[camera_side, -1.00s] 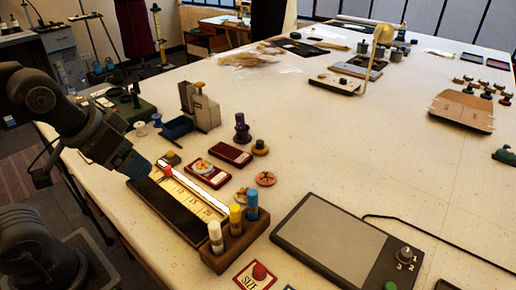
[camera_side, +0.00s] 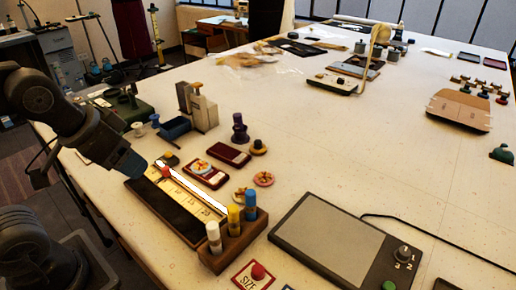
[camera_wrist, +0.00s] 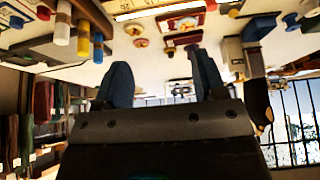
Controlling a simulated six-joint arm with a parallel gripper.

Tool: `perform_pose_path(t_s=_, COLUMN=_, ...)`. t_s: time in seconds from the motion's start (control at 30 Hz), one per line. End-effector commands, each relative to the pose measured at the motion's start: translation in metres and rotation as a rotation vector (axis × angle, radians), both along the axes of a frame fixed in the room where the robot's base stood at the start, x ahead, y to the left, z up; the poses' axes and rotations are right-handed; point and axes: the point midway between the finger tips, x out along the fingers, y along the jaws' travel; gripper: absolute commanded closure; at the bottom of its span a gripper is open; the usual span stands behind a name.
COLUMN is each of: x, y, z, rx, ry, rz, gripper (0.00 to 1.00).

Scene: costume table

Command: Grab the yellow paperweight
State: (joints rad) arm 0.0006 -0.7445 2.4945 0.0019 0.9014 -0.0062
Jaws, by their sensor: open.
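Nothing in view reads clearly as a yellow paperweight. A small tan-yellow disc with a dark knob (camera_side: 258,147) stands beyond the dark red cases (camera_side: 228,155). A yellow-topped cylinder (camera_side: 234,219) stands between a white and a blue one in a wooden block (camera_side: 236,247); it also shows in the wrist view (camera_wrist: 83,38). My gripper (camera_side: 137,167) is above the table's left edge, by the far end of the lit ruled tray (camera_side: 186,211). In the wrist view my gripper (camera_wrist: 162,78) has its two blue fingers apart, with nothing visible held between them.
Patterned round discs (camera_side: 264,179) lie near the cases. A grey drawing tablet (camera_side: 333,236) lies at the front right. The table's middle right is largely clear.

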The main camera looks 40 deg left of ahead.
Motion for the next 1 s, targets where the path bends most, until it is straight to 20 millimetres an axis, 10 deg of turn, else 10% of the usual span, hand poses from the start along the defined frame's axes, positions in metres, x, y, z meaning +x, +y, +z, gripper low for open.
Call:
perform_pose_path(t_s=0.17, x=0.028, y=0.000, z=0.016, rx=-0.014, ry=0.031, rz=0.066, gripper=0.36)
perform_pose_path(t_s=0.5, x=0.152, y=-0.008, z=0.040, rx=-0.045, ry=0.113, rz=0.374, gripper=0.36)
perform_pose_path(t_s=1.0, x=0.315, y=-0.041, z=-0.030, rx=-0.042, ry=0.106, rz=0.818, gripper=0.36)
